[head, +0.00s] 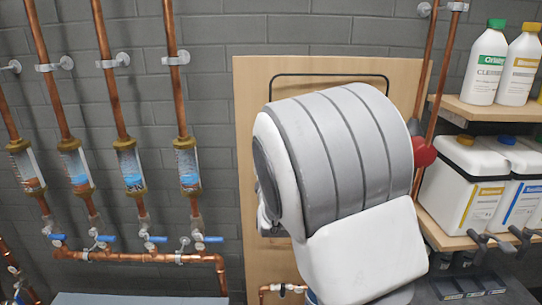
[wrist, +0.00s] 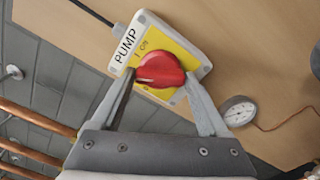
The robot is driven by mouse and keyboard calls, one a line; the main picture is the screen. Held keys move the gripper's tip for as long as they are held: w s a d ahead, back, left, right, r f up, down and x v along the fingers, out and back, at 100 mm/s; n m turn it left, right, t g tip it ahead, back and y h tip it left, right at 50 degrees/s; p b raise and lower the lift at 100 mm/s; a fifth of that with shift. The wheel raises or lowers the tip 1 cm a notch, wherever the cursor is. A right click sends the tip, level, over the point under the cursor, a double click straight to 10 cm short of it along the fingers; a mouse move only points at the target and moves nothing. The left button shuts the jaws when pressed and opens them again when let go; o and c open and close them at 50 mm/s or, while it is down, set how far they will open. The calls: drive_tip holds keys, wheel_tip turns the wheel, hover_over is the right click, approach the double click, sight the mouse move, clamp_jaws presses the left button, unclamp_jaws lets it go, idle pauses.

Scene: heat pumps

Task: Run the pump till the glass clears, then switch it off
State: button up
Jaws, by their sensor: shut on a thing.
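In the wrist view, the red knob (wrist: 160,70) sits on the yellow face of the pump switch box (wrist: 197,52), marked PUMP. My gripper (wrist: 160,78) is shut on the knob, one finger at each side. I cannot tell the knob's setting. In the head view my arm hides the switch. Several sight glasses stand on copper pipes at the left. The two right ones, the third (head: 130,169) and the rightmost (head: 188,167), look blue with whitish specks. The second (head: 75,169) is blue with a reddish bottom. The leftmost (head: 28,170) looks pale with a reddish bottom.
Blue-handled valves (head: 103,239) sit below the glasses. A wooden board (head: 250,150) is behind my arm. Shelves at the right hold white bottles (head: 486,68) and jugs (head: 459,180). A round gauge (wrist: 238,111) is close to my right finger.

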drive_tip(key=n, duration=0.6)
drive_tip(key=shift+p, duration=0.35)
drive_tip(key=n, duration=0.5)
drive_tip(key=shift+n, duration=0.4)
drive_tip(key=o, duration=1.6)
drive_tip(key=shift+c, duration=0.2)
